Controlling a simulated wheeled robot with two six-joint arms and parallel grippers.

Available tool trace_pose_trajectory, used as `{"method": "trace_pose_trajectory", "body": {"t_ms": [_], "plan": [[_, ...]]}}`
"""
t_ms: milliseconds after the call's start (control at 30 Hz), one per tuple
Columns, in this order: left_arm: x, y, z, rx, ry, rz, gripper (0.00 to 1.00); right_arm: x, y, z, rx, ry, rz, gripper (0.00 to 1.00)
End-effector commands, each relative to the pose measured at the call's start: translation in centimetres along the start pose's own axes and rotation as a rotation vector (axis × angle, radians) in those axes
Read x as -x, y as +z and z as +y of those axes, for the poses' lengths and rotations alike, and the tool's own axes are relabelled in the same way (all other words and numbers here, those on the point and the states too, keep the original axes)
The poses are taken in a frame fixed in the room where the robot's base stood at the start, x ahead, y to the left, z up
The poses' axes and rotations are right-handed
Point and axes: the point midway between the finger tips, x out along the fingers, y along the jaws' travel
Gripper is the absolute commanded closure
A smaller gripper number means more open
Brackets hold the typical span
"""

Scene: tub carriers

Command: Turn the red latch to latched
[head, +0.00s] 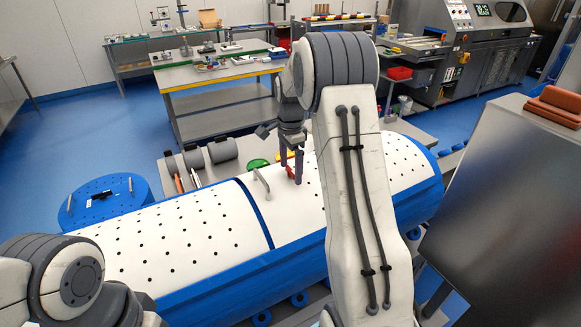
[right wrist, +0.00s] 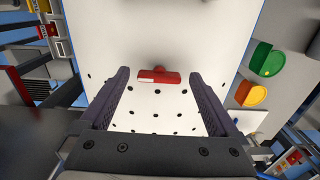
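The red latch (head: 290,173) is a small red handle on the white perforated top of the large blue and white tub (head: 190,232). In the right wrist view the latch (right wrist: 159,76) lies crosswise, with a round knob behind its bar. My right gripper (head: 291,166) is over the latch in the head view and partly hides it. In the right wrist view its dark fingers (right wrist: 159,82) are wide apart, one on each side of the latch, with gaps between. Whether it reads latched I cannot tell.
A grey bar handle (head: 262,184) stands on the tub left of the latch. A blue round lid (head: 105,200) is at the left. A grey cabinet (head: 500,190) stands at the right.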

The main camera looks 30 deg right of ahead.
Motion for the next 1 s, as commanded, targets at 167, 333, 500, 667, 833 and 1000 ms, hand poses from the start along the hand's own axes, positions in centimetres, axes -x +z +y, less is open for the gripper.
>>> {"method": "trace_pose_trajectory", "body": {"t_ms": [167,333,500,667,833,1000], "plan": [[-0.1,0.0,0.0,0.0,0.0,0.0,0.5,0.1,0.1,0.0,0.001,0.001,-0.001,0.04],[-1.0,0.1,-0.1,0.001,0.0,0.0,0.5,1.9,0.0,-0.1,0.001,-0.003,0.0,0.04],[-2.0,0.1,-0.1,0.003,0.0,0.0,0.5,5.3,0.0,-0.1,0.001,-0.004,0.001,0.04],[-2.4,0.1,-0.2,0.004,0.0,0.0,0.5,8.3,0.0,-0.1,0.0,-0.003,0.001,0.04],[-2.6,0.1,-0.2,0.004,0.0,0.0,0.5,10.1,0.0,0.0,0.0,0.0,0.0,0.04],[-2.6,0.1,-0.2,0.004,0.0,0.0,0.5,10.5,0.0,0.0,0.0,0.0,0.0,0.04]]}}
